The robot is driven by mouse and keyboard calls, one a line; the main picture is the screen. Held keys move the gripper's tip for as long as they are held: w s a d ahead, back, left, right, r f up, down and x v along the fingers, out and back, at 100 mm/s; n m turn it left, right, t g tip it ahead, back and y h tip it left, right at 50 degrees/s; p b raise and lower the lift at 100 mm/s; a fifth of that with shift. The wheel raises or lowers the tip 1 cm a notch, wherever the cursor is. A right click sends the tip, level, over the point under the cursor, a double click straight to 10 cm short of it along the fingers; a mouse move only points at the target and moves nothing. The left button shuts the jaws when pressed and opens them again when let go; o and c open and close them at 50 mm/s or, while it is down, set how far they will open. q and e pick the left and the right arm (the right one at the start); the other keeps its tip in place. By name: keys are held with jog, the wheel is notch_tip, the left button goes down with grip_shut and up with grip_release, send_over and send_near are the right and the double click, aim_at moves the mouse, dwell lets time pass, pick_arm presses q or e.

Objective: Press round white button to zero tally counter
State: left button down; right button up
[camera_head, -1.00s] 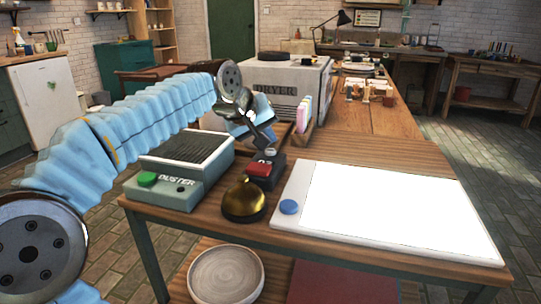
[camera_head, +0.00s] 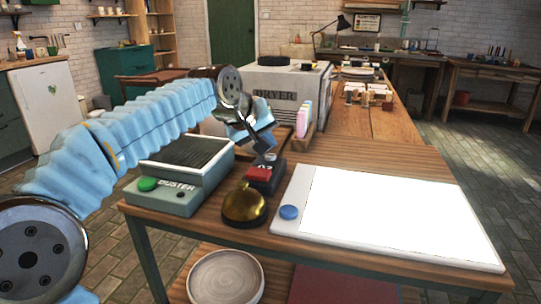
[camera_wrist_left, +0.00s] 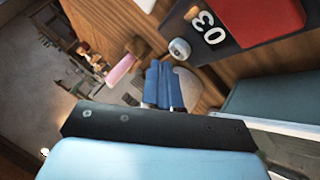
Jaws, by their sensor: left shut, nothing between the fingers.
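The tally counter (camera_head: 259,174) is a small dark box with a red key, standing on the table behind the brass bell. In the left wrist view its red key (camera_wrist_left: 262,14), a "03" display and the round white button (camera_wrist_left: 180,48) show at the top. My left gripper (camera_head: 263,148) is shut and empty, just above the counter's far end. In the left wrist view its blue fingertips (camera_wrist_left: 162,68) are close to the white button; I cannot tell whether they touch. In the head view the gripper covers much of the display and button area. My right gripper is not in view.
A green duster box (camera_head: 172,203) stands to the left, and the brass bell (camera_head: 243,205) in front of the counter. A white light panel (camera_head: 289,228) with a blue knob lies to the right. A rack of pastel pieces (camera_head: 304,120) and the dryer (camera_head: 285,80) are behind.

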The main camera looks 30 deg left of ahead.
aim_at(268, 157)
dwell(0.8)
pick_arm(q)
jog(key=shift+f+b, duration=0.3)
jog(key=shift+f, duration=0.15)
jog(key=shift+f+b, duration=0.3)
jog(key=shift+f, duration=0.1)
dwell(0.8)
jog(key=shift+r, duration=0.1)
jog(key=shift+r+p, duration=0.75)
jog(key=shift+p, duration=0.05)
notch_tip(268, 157, up, 5)
jog(key=p, duration=0.4)
jog(key=shift+p, duration=0.35)
dwell(0.3)
